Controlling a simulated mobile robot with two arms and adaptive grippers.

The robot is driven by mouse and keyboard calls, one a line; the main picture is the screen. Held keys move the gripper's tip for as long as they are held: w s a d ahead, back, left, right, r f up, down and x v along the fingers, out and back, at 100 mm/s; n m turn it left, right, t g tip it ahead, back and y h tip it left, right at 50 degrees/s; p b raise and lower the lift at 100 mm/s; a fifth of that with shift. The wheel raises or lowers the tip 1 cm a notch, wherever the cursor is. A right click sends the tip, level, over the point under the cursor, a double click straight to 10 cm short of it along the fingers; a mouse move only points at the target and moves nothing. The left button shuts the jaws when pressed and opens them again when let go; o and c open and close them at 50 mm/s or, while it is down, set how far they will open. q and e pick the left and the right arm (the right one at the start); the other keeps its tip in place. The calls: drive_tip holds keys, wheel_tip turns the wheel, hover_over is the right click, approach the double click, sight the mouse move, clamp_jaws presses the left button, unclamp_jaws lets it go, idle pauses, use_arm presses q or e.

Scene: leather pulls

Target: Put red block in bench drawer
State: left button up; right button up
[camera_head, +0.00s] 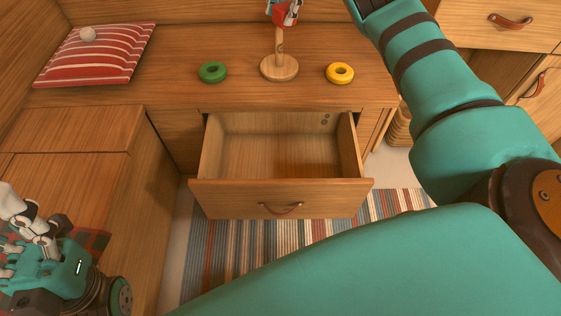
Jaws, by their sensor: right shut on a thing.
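The red block (287,17) is at the top edge of the head view, partly cut off and partly covered by pale finger parts. My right gripper (284,8) is shut on it, above the wooden peg stand; most of this gripper is out of frame. The bench drawer (281,198) is pulled open at the centre, with a leather pull on its front. Its inside looks empty. My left gripper (18,222) is at the lower left edge, partly cut off, away from the drawer; its finger opening is unclear.
The peg stand (279,68) stands on the bench top (180,95) between a green ring (212,72) and a yellow ring (340,73). A striped rug (245,245) is below the drawer.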

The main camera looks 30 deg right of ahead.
drive_tip(key=shift+s+a+n, duration=0.15)
drive_tip(key=shift+a+n, duration=0.25)
drive_tip(key=shift+a, duration=0.2)
drive_tip(key=shift+a+r+n+g, duration=0.2)
drive_tip(key=shift+a+n+g, duration=0.1)
drive_tip(key=shift+a, duration=0.25)
